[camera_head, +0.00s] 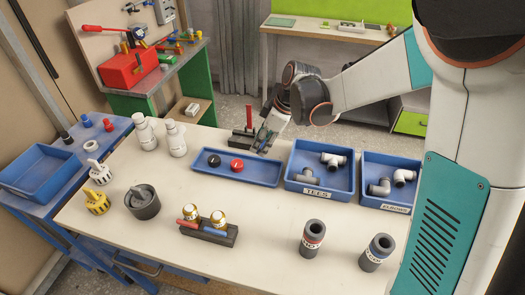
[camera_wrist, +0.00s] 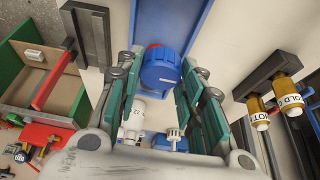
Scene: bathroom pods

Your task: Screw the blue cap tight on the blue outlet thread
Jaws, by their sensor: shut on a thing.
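The blue cap (camera_wrist: 160,68) is round with a ribbed side and sits between the fingers of my gripper (camera_wrist: 160,85) in the wrist view. My gripper is shut on it. In the head view my gripper (camera_head: 263,143) hangs above the back edge of the table, behind the long blue tray, and the cap is not clear there. On the blue side bench at the left, a small blue upright piece (camera_head: 86,120) stands between a black one and a red one. It may be the blue outlet thread; its thread is too small to make out.
The long blue tray (camera_head: 235,167) holds a black cap (camera_head: 214,160) and a red cap (camera_head: 237,165). A dark stand with a red bar (camera_head: 249,117) is close left of my gripper. White bottles (camera_head: 147,133), a valve block (camera_head: 208,235) and pipe-fitting bins (camera_head: 321,173) stand around.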

